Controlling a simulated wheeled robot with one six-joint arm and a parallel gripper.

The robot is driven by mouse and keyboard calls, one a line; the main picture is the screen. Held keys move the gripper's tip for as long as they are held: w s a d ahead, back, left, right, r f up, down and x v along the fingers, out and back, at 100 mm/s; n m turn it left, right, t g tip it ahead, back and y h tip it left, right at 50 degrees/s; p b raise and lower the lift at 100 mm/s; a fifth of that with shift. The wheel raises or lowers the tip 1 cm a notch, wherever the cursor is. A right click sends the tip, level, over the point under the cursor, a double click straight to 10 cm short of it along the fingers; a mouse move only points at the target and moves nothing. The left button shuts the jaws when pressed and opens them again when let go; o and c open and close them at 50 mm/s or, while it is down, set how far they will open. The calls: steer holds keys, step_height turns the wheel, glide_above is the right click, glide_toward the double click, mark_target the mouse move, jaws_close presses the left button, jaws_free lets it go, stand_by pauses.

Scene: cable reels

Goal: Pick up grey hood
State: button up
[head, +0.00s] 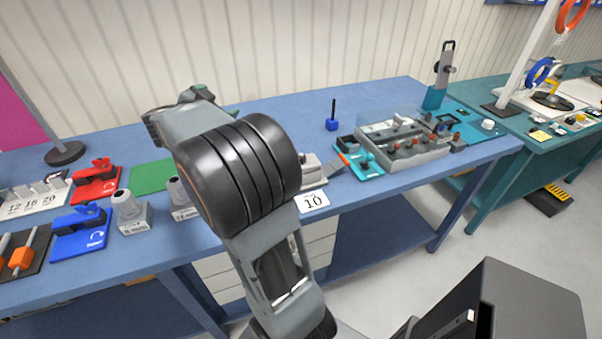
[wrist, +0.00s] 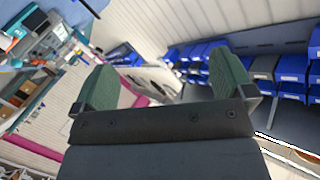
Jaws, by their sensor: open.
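My gripper (wrist: 166,84) is open in the wrist view, its two green fingertips wide apart with nothing between them. In the head view it is mostly hidden behind my arm. I cannot tell for certain which thing is the grey hood. A grey block-like part (head: 309,170) lies on the blue bench just right of my arm, partly hidden by it. Two grey rounded parts on labelled blocks stand left of my arm, one at the front (head: 128,207) and one beside my arm (head: 177,191). My gripper touches none of them.
The blue bench (head: 272,110) also holds a red tool (head: 95,181), a blue tool (head: 79,230), a green mat (head: 151,177), a number 10 card (head: 313,201) and a grey tray (head: 399,146). A teal bench (head: 502,151) stands at right. The bench's back middle is fairly clear.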

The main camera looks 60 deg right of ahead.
steer(key=s+d+f+m+g+y, duration=0.2)
steer(key=s+f+g, duration=0.2)
steer(key=s, duration=0.1)
steer(key=s+d+f+m+g+y+b, duration=0.1)
steer(key=s+d+f+m+g+y, duration=0.1)
steer(key=s+f+g, duration=0.3)
steer(key=s+d+f+m+g+y+b, duration=0.1)
steer(key=s+d+f+m+g+y, duration=0.1)
steer(key=s+f+g, duration=0.2)
steer(key=shift+s+f+m+y, duration=0.3)
steer(key=shift+s+f, duration=0.2)
steer(key=shift+s, duration=0.4)
steer(key=shift+s+r+x, duration=0.15)
steer(key=shift+r+x, duration=0.05)
steer(key=shift+x, duration=1.25)
steer(key=shift+s+r+x, duration=0.15)
steer(key=shift+x, duration=1.25)
steer(key=c, duration=1.1)
steer(key=shift+r, duration=0.1)
steer(key=shift+c, duration=0.2)
